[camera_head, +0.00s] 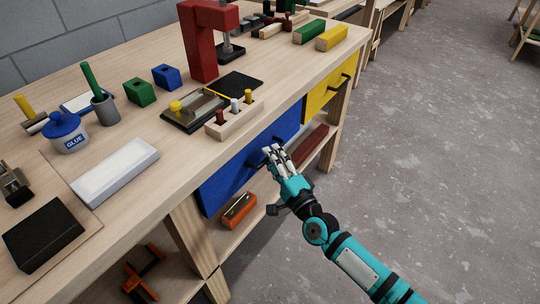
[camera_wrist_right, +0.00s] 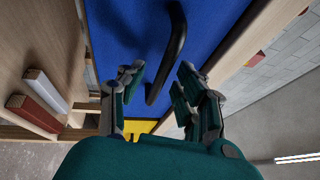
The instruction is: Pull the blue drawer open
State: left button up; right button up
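The blue drawer (camera_head: 235,171) is set in the front of the wooden workbench, and its front looks flush and closed in the head view. Its blue front fills the middle of the right wrist view (camera_wrist_right: 215,35), with a black bar handle (camera_wrist_right: 170,55) standing off it. My right gripper (camera_head: 271,151) is in front of the drawer at the handle, which it mostly hides in the head view. In the right wrist view its fingers (camera_wrist_right: 160,95) are spread apart, with the handle's end between or just beyond them; contact cannot be told. My left gripper is not in view.
A yellow drawer (camera_head: 317,95) with a black handle is beside the blue one. The benchtop holds a glue pot (camera_head: 67,133), a white block (camera_head: 115,171), a red press (camera_head: 202,45) and a peg block (camera_head: 234,118). A lower shelf holds an orange object (camera_head: 239,210).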

jog(key=shift+w+a+r, duration=0.15)
jog(key=shift+w+a, duration=0.2)
jog(key=shift+w, duration=0.2)
grip_shut()
